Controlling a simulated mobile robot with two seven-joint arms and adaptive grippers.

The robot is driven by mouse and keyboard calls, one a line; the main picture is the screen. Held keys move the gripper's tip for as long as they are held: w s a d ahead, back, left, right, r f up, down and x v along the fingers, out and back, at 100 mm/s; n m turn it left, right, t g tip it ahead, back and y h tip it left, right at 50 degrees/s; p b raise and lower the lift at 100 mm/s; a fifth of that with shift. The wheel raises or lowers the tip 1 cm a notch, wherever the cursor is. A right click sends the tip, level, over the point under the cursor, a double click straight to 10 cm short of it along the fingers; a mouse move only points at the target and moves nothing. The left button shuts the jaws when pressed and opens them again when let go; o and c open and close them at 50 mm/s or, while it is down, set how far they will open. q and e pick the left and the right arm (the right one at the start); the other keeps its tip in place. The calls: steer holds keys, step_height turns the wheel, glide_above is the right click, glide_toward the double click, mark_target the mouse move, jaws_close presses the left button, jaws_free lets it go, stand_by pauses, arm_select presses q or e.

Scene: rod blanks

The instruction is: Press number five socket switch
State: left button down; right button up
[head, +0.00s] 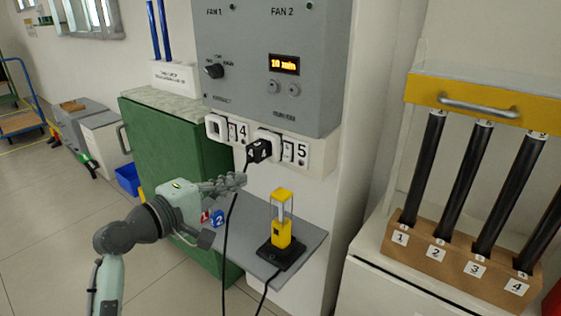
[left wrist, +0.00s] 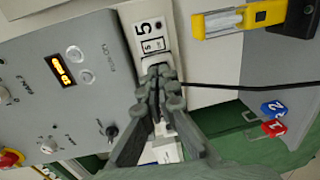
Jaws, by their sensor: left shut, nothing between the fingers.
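The number five socket (head: 266,136) is on the wall under the grey fan panel. Its switch (head: 288,151) sits beside the "5" label (head: 302,153). A black plug (head: 258,151) with a cable hanging down is in this socket. My left gripper (head: 240,181) is shut and empty, below and left of the plug in the head view. In the left wrist view its fingertips (left wrist: 160,88) overlap the socket area and partly hide the plug, with the switch (left wrist: 153,45) and "5" label (left wrist: 145,28) just above them. Contact cannot be told. My right gripper is out of view.
The number four socket (head: 216,127) is to the left. A yellow device (head: 282,218) on a black base stands on the grey shelf (head: 307,240) below. A green cabinet (head: 165,150) is at left. Black rods (head: 422,165) stand in a numbered block at right.

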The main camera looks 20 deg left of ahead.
arm_select(q)
steer(key=shift+f, duration=0.1)
glide_toward(286, 158)
steer(key=p+x, duration=0.1)
steer(key=x, duration=0.4)
steer(key=shift+w, duration=0.2)
steer(key=shift+w+d+f, duration=0.1)
steer(key=shift+w+d, duration=0.15)
steer(key=shift+w, duration=0.45)
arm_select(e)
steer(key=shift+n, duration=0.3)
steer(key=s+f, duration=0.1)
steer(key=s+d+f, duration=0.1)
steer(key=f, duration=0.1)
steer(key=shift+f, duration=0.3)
arm_select(q)
steer(key=shift+f, duration=0.1)
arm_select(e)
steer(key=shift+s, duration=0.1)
